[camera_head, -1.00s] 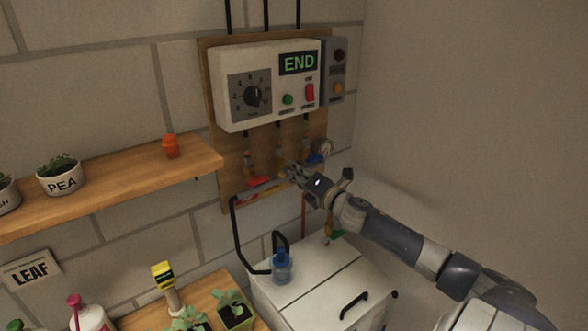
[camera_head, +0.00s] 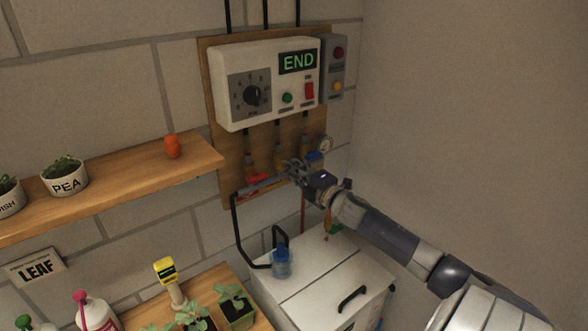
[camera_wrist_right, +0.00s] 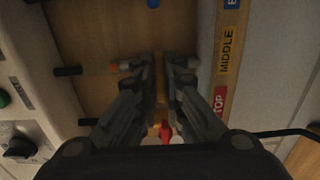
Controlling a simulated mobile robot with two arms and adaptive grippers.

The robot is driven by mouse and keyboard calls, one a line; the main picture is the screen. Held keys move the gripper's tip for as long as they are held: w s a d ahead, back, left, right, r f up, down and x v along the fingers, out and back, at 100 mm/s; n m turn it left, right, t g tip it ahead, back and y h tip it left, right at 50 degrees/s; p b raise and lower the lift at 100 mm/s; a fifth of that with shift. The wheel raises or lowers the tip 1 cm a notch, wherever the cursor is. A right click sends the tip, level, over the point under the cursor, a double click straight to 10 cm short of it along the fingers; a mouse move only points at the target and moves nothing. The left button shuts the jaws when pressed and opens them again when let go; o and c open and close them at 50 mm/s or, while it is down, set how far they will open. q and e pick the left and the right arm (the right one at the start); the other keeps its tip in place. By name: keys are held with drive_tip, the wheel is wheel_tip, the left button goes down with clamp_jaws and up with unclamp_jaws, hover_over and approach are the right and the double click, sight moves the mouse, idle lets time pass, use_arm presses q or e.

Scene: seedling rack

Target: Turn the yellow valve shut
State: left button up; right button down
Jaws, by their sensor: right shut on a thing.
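My right gripper (camera_head: 290,168) reaches the pipe board below the white control box. In the right wrist view its two fingers (camera_wrist_right: 160,65) are close together around a narrow yellowish strip (camera_wrist_right: 159,80), which I take for the yellow valve's handle, mostly hidden by the fingers. In the head view the gripper covers the yellow valve. The red valve handle (camera_head: 258,179) is to its left and also shows in the wrist view (camera_wrist_right: 165,131). The blue valve handle (camera_head: 314,157) is to its right. My left gripper is out of view.
The control box (camera_head: 240,65) reads END. A wooden shelf (camera_head: 120,190) with pots is at left. The wall at right is bare.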

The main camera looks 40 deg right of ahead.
idle(0.3)
drive_tip(key=c, duration=1.7)
unclamp_jaws()
drive_tip(key=s+a, duration=0.1)
drive_tip(key=s, duration=1.1)
drive_tip(key=shift+a+f, duration=0.1)
drive_tip(key=shift+f, duration=0.05)
